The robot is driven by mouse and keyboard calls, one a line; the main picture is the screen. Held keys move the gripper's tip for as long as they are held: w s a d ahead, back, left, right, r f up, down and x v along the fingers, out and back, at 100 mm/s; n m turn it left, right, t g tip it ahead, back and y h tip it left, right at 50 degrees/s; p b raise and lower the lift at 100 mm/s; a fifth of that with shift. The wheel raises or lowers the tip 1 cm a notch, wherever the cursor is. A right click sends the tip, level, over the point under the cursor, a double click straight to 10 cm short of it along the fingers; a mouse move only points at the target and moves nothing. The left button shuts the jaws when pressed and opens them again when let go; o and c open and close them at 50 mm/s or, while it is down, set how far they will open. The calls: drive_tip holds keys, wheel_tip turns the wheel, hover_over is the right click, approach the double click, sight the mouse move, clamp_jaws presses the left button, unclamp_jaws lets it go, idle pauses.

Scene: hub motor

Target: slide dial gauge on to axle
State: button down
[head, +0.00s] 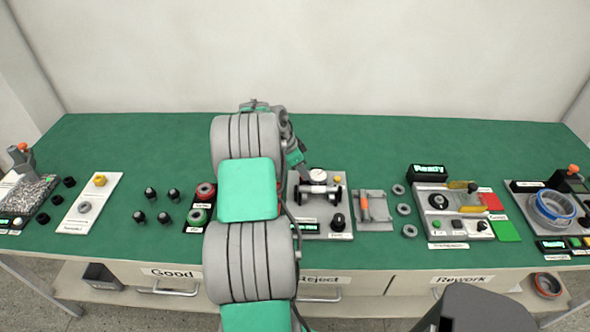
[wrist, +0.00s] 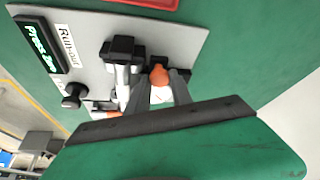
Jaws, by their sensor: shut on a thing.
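The run-out station holds a grey axle (head: 320,193) with black wheel-like ends, lying crosswise. The axle also shows in the wrist view (wrist: 122,82). The dial gauge (head: 317,175), with a round white face, is just behind the middle of the axle. In the wrist view my gripper (wrist: 160,84) is shut on the dial gauge, with an orange knob at the fingertips and a white part (wrist: 161,97) between the fingers. My arm hides most of my gripper in the head view. I cannot tell whether the gauge touches the axle.
The station's lit display (wrist: 38,45) and a black knob (head: 338,221) are at its front. A grey tray (head: 375,222) with an orange-handled tool lies to the right, beside several grey rings. The bench behind is clear.

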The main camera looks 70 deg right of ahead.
drive_tip(key=shift+s+a, duration=0.1)
drive_tip(key=shift+a, duration=0.05)
drive_tip(key=c, duration=1.3)
unclamp_jaws()
drive_tip(key=shift+a, duration=0.1)
drive_tip(key=shift+o, duration=0.7)
drive_tip(key=shift+r, duration=0.1)
drive_tip(key=b+v, duration=0.1)
drive_tip(key=v, duration=0.6)
drive_tip(key=shift+r, duration=0.35)
